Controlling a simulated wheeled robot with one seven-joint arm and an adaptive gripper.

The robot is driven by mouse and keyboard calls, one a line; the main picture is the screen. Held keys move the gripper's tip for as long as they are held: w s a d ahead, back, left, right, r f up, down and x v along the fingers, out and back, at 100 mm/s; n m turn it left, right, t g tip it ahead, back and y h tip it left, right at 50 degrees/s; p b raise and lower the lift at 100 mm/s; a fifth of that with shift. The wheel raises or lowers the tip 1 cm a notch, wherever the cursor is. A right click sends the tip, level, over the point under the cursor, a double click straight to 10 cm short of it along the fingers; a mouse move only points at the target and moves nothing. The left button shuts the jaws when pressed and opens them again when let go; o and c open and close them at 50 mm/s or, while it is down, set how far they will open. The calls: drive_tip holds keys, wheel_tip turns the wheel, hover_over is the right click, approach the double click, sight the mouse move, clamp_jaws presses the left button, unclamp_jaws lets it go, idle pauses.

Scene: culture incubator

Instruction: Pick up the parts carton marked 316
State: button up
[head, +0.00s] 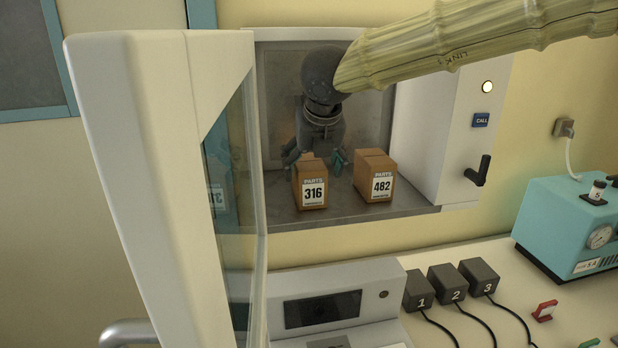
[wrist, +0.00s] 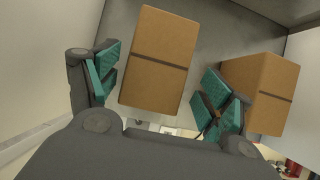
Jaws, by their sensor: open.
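The parts carton marked 316 (head: 313,188) is a small brown box with a white label, upright on the left of the incubator floor. In the wrist view its plain brown top with a dark seam (wrist: 160,60) lies between my finger pads. My gripper (head: 319,160) is open, above and behind the carton in the head view. In the wrist view my gripper (wrist: 158,95) has a teal-padded finger on each side of the carton, with a gap at each side. I cannot tell how far the fingertips reach down beside it.
A carton marked 482 (head: 375,177) stands just right, close to my right finger in the wrist view (wrist: 262,90). The open glass door (head: 160,170) stands on the left. The incubator's right wall (head: 432,120) is beyond carton 482.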

drive_tip(key=p+x, duration=0.1)
drive_tip(key=x, duration=0.3)
drive_tip(key=shift+w+a+f, duration=0.15)
drive_tip(key=shift+a, duration=0.05)
drive_tip(key=c, duration=1.1)
